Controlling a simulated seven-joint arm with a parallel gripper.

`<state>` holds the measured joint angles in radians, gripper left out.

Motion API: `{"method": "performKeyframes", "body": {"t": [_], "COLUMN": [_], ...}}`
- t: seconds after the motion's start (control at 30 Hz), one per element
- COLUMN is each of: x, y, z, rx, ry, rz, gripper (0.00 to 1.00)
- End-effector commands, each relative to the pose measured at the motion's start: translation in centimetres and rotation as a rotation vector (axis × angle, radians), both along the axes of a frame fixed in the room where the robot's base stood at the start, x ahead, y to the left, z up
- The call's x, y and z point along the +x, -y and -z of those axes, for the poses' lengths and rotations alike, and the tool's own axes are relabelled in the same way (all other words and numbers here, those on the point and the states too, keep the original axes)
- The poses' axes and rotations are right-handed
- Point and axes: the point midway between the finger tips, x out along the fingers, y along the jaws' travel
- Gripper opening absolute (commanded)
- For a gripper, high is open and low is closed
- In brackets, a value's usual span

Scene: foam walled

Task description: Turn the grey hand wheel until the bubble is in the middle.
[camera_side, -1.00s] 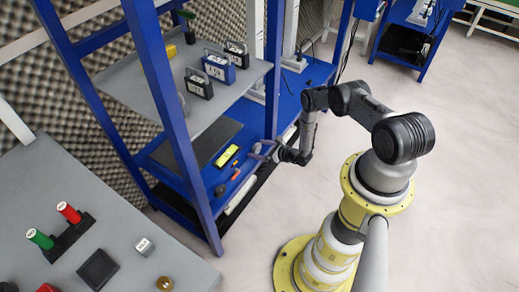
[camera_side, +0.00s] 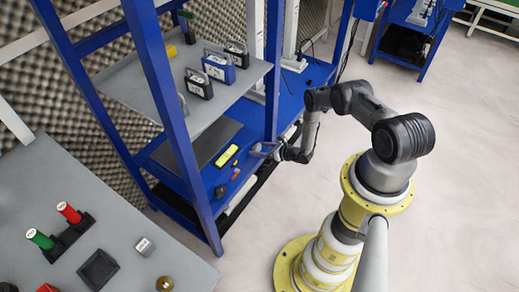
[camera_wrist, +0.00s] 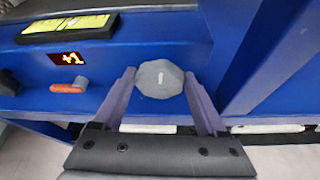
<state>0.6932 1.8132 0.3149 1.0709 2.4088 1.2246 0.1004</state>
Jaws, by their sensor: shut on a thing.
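The grey hand wheel (camera_wrist: 159,79) is a faceted knob with a pale mark on its face. In the wrist view my gripper (camera_wrist: 159,75) has one finger on each side of it and is shut on it. A yellow level (camera_wrist: 68,27) in a dark mount lies up and to the left of the wheel; its bubble is too small to make out. The level also shows in the side view (camera_side: 226,156), on the blue bench, with my gripper (camera_side: 258,150) to its right. The wheel cannot be told apart in the side view.
A grey shelf (camera_side: 150,85) with several cased meters hangs above the bench. Open floor (camera_side: 460,150) lies right of my arm.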

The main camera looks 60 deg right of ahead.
Motion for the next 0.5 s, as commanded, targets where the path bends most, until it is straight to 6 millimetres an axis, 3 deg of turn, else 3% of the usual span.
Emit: {"method": "performKeyframes", "body": {"t": [0.5], "x": [-0.06], "y": [0.54], "z": [0.23], "rx": [0.440], "ry": [0.001], "rz": [-0.002], "gripper": [0.19]}}
